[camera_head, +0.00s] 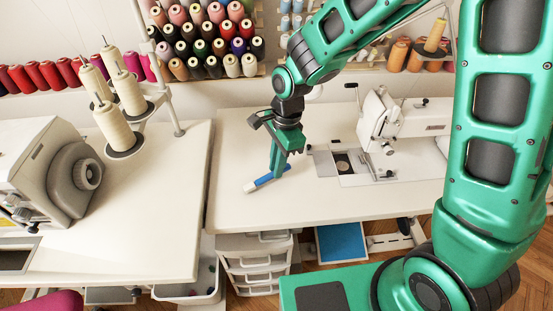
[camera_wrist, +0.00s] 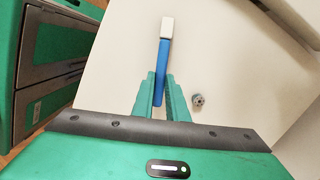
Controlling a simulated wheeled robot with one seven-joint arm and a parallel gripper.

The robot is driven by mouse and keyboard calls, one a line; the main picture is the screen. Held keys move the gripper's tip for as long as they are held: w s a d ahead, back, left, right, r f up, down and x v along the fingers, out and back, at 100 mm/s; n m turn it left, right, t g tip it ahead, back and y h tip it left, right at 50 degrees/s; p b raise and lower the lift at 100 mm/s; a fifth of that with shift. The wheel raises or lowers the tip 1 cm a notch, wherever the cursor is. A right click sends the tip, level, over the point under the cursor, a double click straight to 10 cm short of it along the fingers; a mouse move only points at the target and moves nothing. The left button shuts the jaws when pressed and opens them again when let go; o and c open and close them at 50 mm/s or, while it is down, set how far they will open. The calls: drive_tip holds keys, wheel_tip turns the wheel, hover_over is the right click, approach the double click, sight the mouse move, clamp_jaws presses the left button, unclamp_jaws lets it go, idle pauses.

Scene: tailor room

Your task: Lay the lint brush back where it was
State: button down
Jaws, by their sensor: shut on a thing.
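The lint brush (camera_head: 262,182) has a blue handle and a whitish head. In the head view it is at or just above the white top of the right sewing table (camera_head: 330,205), left of the sewing machine. My gripper (camera_head: 279,174) points down and is shut on the blue handle. In the wrist view the lint brush (camera_wrist: 163,60) extends up from between the fingertips of my gripper (camera_wrist: 160,82), its pale head farthest away. I cannot tell whether the brush touches the tabletop.
A white sewing machine (camera_head: 390,125) stands on the same table to the right. A small round metal part (camera_wrist: 197,100) lies near the brush. A second table (camera_head: 150,215) with a machine and thread cones is at left. The tabletop around the brush is mostly clear.

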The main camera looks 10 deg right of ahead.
drive_tip(key=shift+f, duration=0.1)
drive_tip(key=c, duration=1.7)
unclamp_jaws()
drive_tip(key=shift+o, duration=0.2)
wheel_tip(320, 180, up, 11)
drive_tip(key=d, duration=0.1)
drive_tip(key=shift+w+d+f, duration=0.2)
drive_tip(key=shift+w+d, duration=0.05)
drive_tip(key=shift+w, duration=0.05)
